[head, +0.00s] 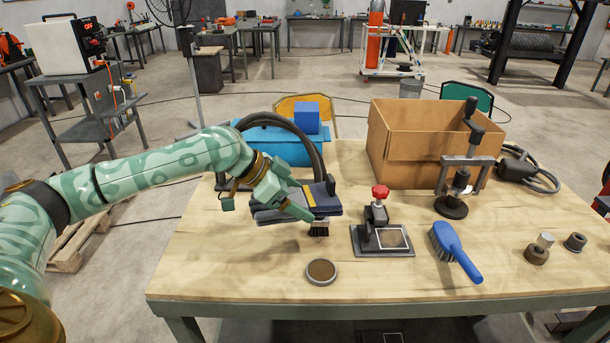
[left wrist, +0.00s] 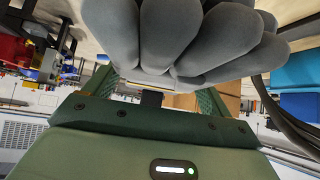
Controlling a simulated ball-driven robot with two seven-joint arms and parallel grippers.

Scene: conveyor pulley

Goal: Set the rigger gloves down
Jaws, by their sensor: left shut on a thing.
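The rigger gloves (head: 325,203), dark blue and grey with a yellow stripe, are between the fingers of my left gripper (head: 292,192) at the left part of the wooden workbench (head: 230,275). In the left wrist view the grey glove fingers (left wrist: 185,35) fill the upper middle, close in front of my left gripper (left wrist: 165,95). My left gripper is shut on the gloves and partly hides them. I cannot tell whether they touch the bench top. Black bristles (head: 319,230) show just under their right end. My right gripper is not in view.
A fixture with a red knob (head: 380,192), a blue brush (head: 455,251) and a cardboard box (head: 425,150) are to the right. A black hose (head: 313,150) arches behind. The bench's front left is clear.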

